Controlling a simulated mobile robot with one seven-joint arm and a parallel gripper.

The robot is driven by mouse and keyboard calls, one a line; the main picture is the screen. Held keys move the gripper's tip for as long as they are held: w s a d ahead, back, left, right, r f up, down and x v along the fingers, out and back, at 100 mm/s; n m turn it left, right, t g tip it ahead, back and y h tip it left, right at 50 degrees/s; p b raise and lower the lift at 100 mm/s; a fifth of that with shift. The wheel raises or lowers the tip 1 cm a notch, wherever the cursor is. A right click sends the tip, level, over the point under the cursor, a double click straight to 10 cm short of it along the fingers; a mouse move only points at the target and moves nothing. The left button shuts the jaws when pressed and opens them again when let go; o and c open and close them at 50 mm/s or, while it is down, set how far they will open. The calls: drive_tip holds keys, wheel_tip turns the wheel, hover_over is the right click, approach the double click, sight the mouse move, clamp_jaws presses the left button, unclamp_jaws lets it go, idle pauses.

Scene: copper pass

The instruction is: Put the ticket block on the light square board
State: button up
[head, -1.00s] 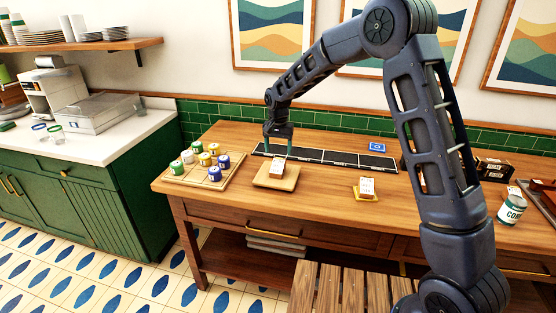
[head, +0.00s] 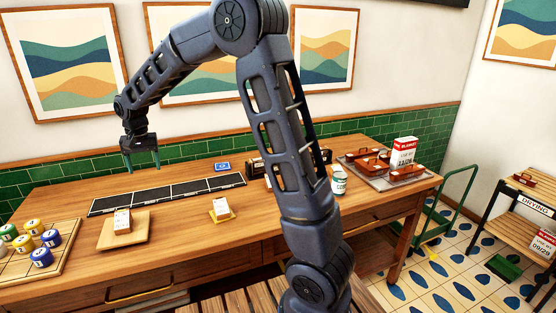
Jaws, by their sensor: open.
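A small block with a white printed top and brown sides (head: 122,221), which looks like the ticket block, rests on the light square board (head: 140,234) at the left of the table. A similar white printed block (head: 221,207) sits on a smaller yellow base (head: 232,215) to its right. My gripper (head: 142,166) is open and empty. It hangs pointing down, above the table, behind and a little right of the light board, apart from both blocks.
A long dark sectioned strip (head: 168,192) lies behind the boards. A wooden board with several coloured pots (head: 41,257) is at the left front. A blue card (head: 222,166), a green-white can (head: 338,183) and a tray with brown boxes (head: 404,180) lie rightward. My arm crosses the middle.

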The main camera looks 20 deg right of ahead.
drive_tip(key=s+d+r+t, duration=0.1)
drive_tip(key=s+d+r, duration=0.2)
drive_tip(key=d, duration=0.5)
drive_tip(key=s+d+r, duration=0.4)
drive_tip(key=d, duration=0.4)
drive_tip(key=s+d+r+t, duration=0.1)
drive_tip(key=s+d+r, duration=0.2)
drive_tip(key=d, duration=0.5)
drive_tip(key=s+d+f+t, duration=0.2)
drive_tip(key=s+d, duration=1.2)
drive_tip(key=s, duration=0.4)
drive_tip(key=shift+d+f, duration=0.2)
drive_tip(key=shift+d, duration=0.2)
